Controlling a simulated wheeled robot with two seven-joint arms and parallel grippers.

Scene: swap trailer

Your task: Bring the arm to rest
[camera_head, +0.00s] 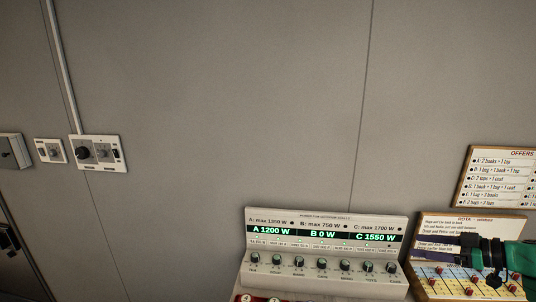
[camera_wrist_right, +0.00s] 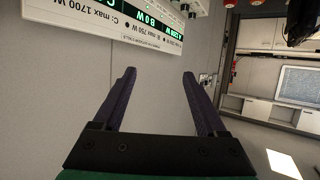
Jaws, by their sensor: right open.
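My right gripper (camera_head: 436,247) comes in from the right edge in the head view, in front of the rota board. Its green and black body shows there, with the dark fingers pointing left. In the right wrist view the two purple-dark fingers (camera_wrist_right: 160,95) are spread apart with nothing between them. They point toward the wall near the power panel (camera_wrist_right: 130,22). My left gripper is not in the head view.
The power panel (camera_head: 322,245) reads A 1200 W, B 0 W, C 1550 W and has a row of knobs. The rota board (camera_head: 470,228) and offers board (camera_head: 497,177) are at the right. Wall switches (camera_head: 98,153) are at the left. The wall between is bare.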

